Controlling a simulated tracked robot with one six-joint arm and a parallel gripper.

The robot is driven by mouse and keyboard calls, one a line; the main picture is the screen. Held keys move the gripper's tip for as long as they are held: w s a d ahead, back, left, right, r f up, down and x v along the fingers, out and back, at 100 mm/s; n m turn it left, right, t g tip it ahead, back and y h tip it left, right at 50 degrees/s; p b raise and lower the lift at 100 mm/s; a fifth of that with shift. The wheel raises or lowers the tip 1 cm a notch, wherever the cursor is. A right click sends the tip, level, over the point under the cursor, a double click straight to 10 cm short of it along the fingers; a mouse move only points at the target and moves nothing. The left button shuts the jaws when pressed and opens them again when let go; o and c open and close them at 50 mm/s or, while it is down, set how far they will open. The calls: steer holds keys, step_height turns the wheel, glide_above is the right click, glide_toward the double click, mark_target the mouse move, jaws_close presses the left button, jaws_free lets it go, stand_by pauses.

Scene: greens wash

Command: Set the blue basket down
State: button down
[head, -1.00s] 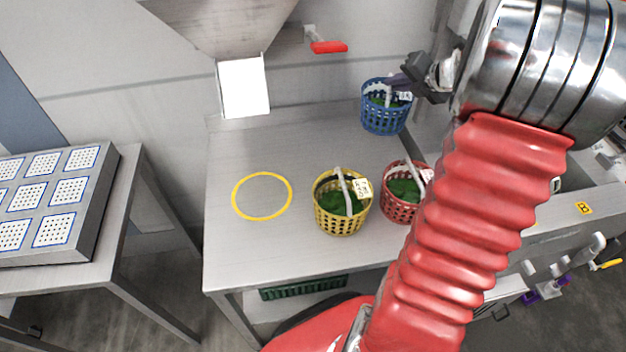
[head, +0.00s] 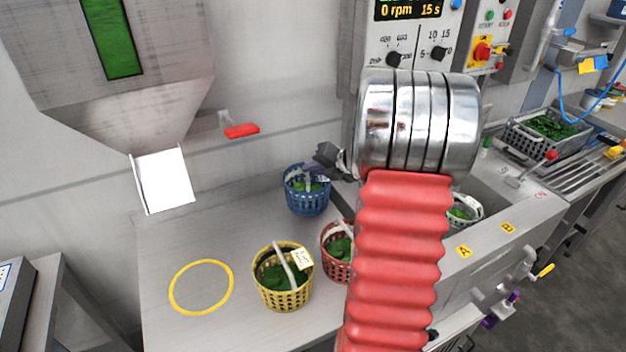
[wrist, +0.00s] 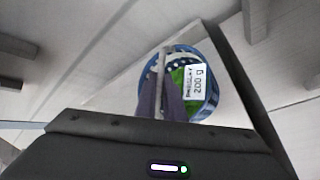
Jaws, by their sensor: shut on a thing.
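The blue basket (head: 307,198) holds green leaves and is at the back of the steel table, right of the chute. My gripper (head: 318,163) is at its handle, shut on it from the right. The basket looks upright. I cannot tell whether its bottom touches the table.
A yellow ring (head: 201,287) marks a bare spot on the table (head: 232,222). A yellow basket (head: 283,284) and a red basket (head: 337,258), both with greens, stand nearer the front. A white basket (head: 463,212) is right, partly behind my arm. A chute (head: 163,181) hangs at the left.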

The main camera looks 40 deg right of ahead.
steer(key=shift+f, duration=1.85)
steer(key=c, duration=1.9)
jaws_free()
steer(key=shift+f, duration=0.1)
steer(key=shift+o, duration=0.2)
steer(key=v, duration=1.2)
